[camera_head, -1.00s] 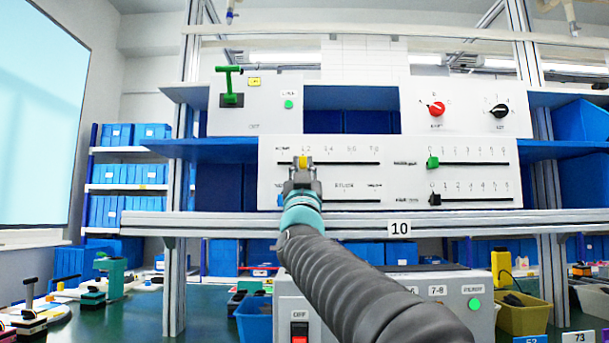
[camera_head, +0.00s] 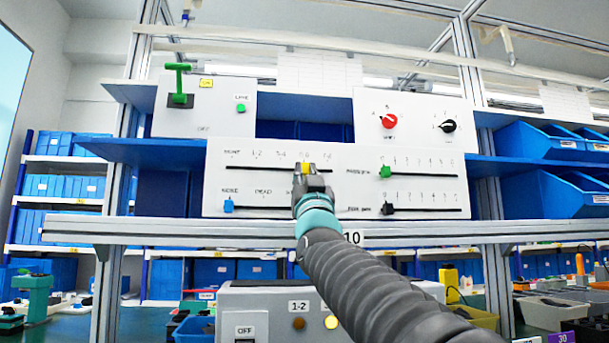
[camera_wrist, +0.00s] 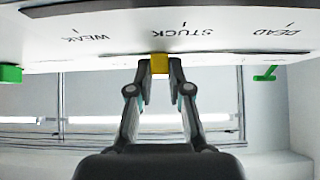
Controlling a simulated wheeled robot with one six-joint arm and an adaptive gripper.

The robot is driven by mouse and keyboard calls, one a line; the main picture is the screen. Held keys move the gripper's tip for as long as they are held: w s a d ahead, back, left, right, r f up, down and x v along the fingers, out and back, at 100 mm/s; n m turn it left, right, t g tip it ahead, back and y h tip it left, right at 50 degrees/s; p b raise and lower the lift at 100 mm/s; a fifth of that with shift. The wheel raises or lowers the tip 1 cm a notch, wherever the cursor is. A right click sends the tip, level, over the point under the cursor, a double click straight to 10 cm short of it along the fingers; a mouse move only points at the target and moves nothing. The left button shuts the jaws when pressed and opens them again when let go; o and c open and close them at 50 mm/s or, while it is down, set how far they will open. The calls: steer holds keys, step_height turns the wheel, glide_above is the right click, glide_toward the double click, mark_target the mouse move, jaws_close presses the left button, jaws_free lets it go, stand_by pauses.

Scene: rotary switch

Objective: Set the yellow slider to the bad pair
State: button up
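The yellow slider (camera_head: 306,168) is on the upper left slot of the white panel (camera_head: 215,180). It stands about under the 5-6 mark, in a row reading NONE, 1-2, 3-4, 5-6, 7-8. My gripper (camera_head: 307,178) is at the slider from the front; its fingers (camera_wrist: 160,70) close on both sides of the yellow knob (camera_wrist: 160,63) in the wrist view. On the grey box below, the lamp (camera_head: 298,323) under 1-2 is dull amber and the lamp (camera_head: 331,322) beside it glows pale yellow. My arm hides that lamp's label and the box's right part.
A blue slider (camera_head: 228,206) is at NONE below. A green slider (camera_head: 386,171) and a black slider (camera_head: 388,208) are at the right slots' left ends. Red (camera_head: 388,121) and black (camera_head: 448,126) knobs and a green lever (camera_head: 179,80) are above. The shelf edge (camera_head: 150,230) runs below.

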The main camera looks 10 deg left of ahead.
steer(key=o, duration=0.4)
steer(key=shift+s, duration=0.1)
steer(key=v, duration=1.2)
stand_by(0.4)
